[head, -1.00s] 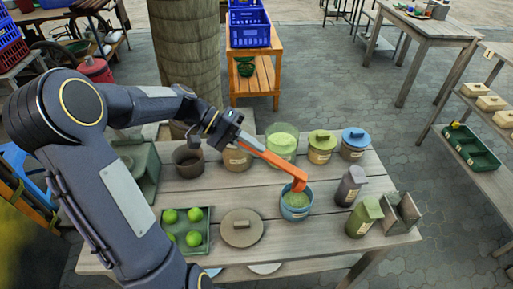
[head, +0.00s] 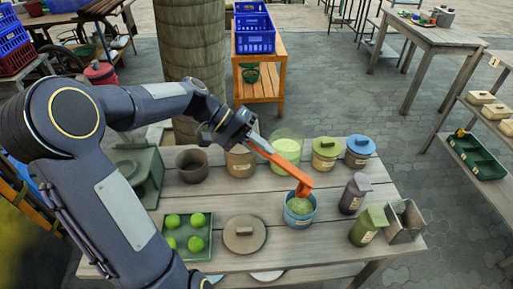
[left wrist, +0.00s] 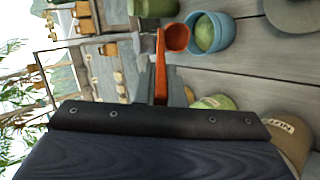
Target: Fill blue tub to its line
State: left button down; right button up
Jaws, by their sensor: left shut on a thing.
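The blue tub (head: 299,218) stands on the wooden table with green stuff inside it; a line on it is too small to make out. It also shows in the left wrist view (left wrist: 222,36). My left gripper (head: 244,133) is shut on the handle of an orange scoop (head: 275,160). The scoop slants down to the right, its head over the back rim of the tub. In the left wrist view the scoop's bowl (left wrist: 177,38) is beside the tub's rim; whether they touch is unclear. A clear container (head: 289,148) with pale green stuff stands behind the tub. My right gripper is out of view.
A round lid (head: 244,234) lies left of the tub, beside a green tray (head: 207,251) of green fruit. Green-lidded (head: 325,152) and blue-lidded (head: 359,150) jars stand behind. Dark (head: 354,193) and green (head: 368,225) canisters and an open box (head: 404,221) stand to the right.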

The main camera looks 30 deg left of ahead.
pick_arm(q)
jog(key=w+d+r+g+y+p, duration=0.1)
jog(key=w+d+r+y+p, duration=0.1)
jog(key=d+y+p, duration=0.4)
jog(key=w+d+r+g+y+p, duration=0.2)
jog(key=d+y+p, duration=0.4)
jog(key=d, duration=0.5)
jog(key=shift+r+p, duration=0.35)
jog(key=shift+p, duration=0.45)
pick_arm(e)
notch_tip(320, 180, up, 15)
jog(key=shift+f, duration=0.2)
pick_arm(q)
jog(key=shift+a, duration=0.15)
